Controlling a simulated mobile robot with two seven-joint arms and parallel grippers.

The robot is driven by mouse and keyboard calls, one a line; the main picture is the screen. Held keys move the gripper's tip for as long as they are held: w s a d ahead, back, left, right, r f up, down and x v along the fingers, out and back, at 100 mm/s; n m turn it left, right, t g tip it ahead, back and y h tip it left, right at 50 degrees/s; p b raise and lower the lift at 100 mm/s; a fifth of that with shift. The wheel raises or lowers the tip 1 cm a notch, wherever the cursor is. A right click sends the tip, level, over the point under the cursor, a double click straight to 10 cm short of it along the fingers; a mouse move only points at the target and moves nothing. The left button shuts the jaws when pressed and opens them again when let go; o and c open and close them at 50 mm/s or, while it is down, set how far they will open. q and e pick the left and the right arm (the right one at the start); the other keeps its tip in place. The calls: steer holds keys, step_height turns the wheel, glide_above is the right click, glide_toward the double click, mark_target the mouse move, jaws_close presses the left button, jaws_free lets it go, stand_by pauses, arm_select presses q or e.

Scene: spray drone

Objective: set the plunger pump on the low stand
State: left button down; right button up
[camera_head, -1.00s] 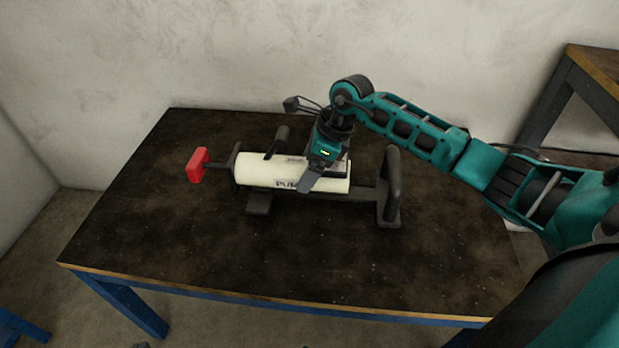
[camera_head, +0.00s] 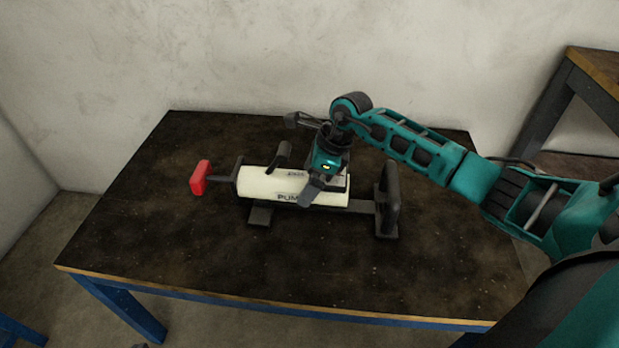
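The plunger pump (camera_head: 265,186) has a white cylinder with "PUM" readable on its side, a red block (camera_head: 200,178) at its left end and a dark frame with an upright loop (camera_head: 389,200) at its right end. It lies lengthwise over the dark table. I cannot tell whether its feet touch the top. My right gripper (camera_head: 314,190) reaches down over the cylinder right of its middle. One finger lies across the front side; the other is hidden behind it. It appears shut on the cylinder. My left gripper is out of view. I cannot pick out a low stand for certain.
The dark table (camera_head: 220,270) has free room in front and at the left, with a blue frame below. A wall stands close behind. A taller wood-topped table (camera_head: 600,65) is at the right. A blue piece (camera_head: 20,330) shows at the bottom left.

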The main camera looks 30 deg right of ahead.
steer(key=p+v, duration=0.2)
steer(key=v, duration=0.9)
steer(key=shift+p, duration=0.3)
steer(key=shift+d+r, duration=0.1)
steer(key=shift+r, duration=0.25)
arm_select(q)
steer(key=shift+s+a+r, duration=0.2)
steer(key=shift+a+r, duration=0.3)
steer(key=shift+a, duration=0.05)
arm_select(e)
steer(key=shift+s, duration=0.1)
